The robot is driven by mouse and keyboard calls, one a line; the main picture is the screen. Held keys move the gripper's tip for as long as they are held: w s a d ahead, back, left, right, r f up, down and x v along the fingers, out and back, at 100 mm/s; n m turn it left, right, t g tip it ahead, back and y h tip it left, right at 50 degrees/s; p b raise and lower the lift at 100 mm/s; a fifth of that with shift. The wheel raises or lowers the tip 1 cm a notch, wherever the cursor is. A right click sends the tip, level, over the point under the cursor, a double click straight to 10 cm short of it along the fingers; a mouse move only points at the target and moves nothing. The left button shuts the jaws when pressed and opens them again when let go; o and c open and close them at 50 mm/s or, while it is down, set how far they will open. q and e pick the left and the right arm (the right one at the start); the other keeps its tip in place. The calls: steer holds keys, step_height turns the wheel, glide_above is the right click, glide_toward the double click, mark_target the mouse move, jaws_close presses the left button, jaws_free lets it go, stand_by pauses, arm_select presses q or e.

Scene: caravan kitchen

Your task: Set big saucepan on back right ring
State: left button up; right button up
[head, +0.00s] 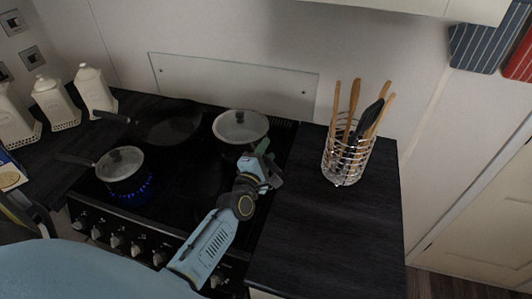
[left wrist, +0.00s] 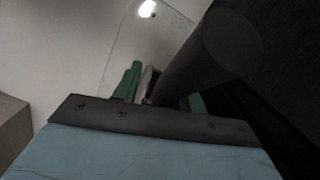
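The big saucepan (head: 238,128), pale inside its rim with a lid and dark knob, is at the back right of the black hob. I cannot tell whether it rests on the ring or is slightly raised. My left gripper (head: 264,164) is at its near right side, over the handle. In the left wrist view, the dark round handle (left wrist: 225,45) runs between the green fingers (left wrist: 160,95), which appear shut on it. The gripper hides most of the handle in the head view. My right gripper is not in view.
A smaller lidded saucepan (head: 120,164) stands front left over a blue glow. A dark frying pan (head: 170,124) is back left. A utensil basket (head: 347,160) stands on the right worktop (head: 325,235), whose front is clear. A glass splashback (head: 230,80) is behind. White canisters (head: 54,100) stand left.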

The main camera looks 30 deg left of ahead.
arm_select(q)
steer(key=s+d, duration=0.1)
steer(key=s, duration=1.1)
steer(key=shift+d, duration=0.4)
steer(key=shift+f, duration=0.1)
